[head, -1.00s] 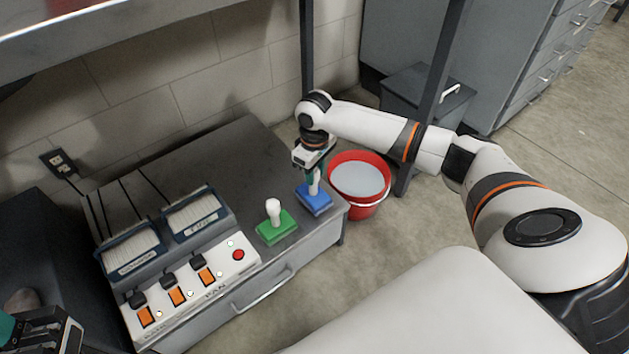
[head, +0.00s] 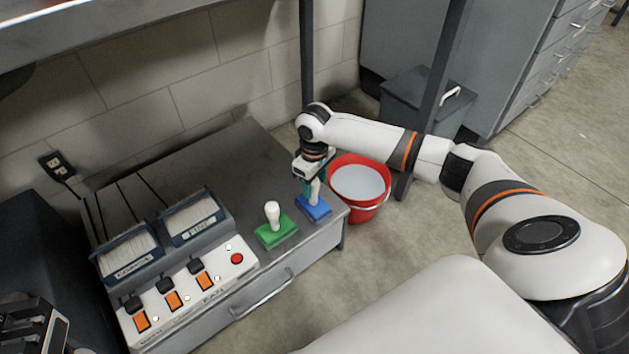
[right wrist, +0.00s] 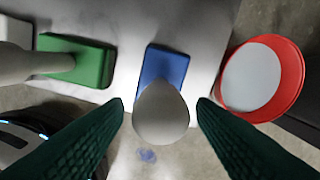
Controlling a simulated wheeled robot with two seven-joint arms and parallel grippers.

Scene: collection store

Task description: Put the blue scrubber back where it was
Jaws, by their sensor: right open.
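The blue scrubber (head: 314,208) has a blue base and a white knob handle. It stands upright on the grey cabinet top near its right front corner. My right gripper (head: 314,184) points down over its handle. In the right wrist view, the white handle (right wrist: 161,112) of the blue scrubber lies between the two green fingers (right wrist: 160,108), which are apart with gaps on both sides. My left gripper (head: 38,325) shows only partly at the lower left edge, and its fingertips are not clear.
A green scrubber (head: 276,232) stands just left of the blue one. A red bucket (head: 372,212) with pale liquid is at the right of the cabinet (head: 222,165). A control panel (head: 190,292) with orange switches and two meters is at the left. A dark post (head: 307,50) rises behind.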

